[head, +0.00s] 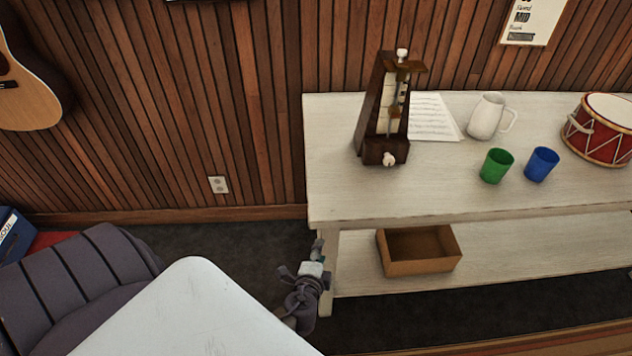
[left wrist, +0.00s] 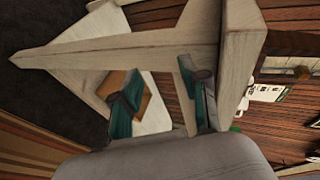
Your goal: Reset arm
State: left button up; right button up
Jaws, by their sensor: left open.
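My left gripper (head: 317,252) is low beside the left front leg of the white table (head: 400,207) in the head view. In the left wrist view its two teal-lined fingers (left wrist: 158,82) are apart, with nothing held between them. The table's pale underside and leg (left wrist: 120,50) fill much of that view, close beyond the fingers. I cannot tell whether the gripper touches the table. My right gripper is in neither view.
On the table stand a metronome (head: 376,120), sheet music (head: 432,118), a white pitcher (head: 486,118), a green cup (head: 496,166), a blue cup (head: 541,164) and a red drum (head: 600,130). An open cardboard box (head: 420,262) sits on the lower shelf. A guitar (head: 30,90) hangs left.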

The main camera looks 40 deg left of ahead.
pick_arm(q)
jog(key=shift+f, duration=0.1)
dwell(0.3)
jog(key=s+d+f+n+g+h, duration=0.1)
jog(key=s+d+f+g+h, duration=0.15)
jog(key=s+f, duration=0.5)
jog(key=s+d+f+n+g+h, duration=0.1)
jog(key=s+f+n+g, duration=0.3)
jog(key=f, duration=0.7)
jog(key=s+d+f+n+g+h, duration=0.1)
jog(key=s+f, duration=0.5)
jog(key=s, duration=0.6)
jog(key=s+d+f+n+g+h, duration=0.1)
jog(key=s+f+n+g, duration=0.2)
jog(key=s, duration=1)
notch_tip(320, 180, down, 3)
jog(key=shift+d+f+g, duration=0.1)
jog(key=shift+d+g, duration=0.3)
jog(key=shift+g, duration=0.05)
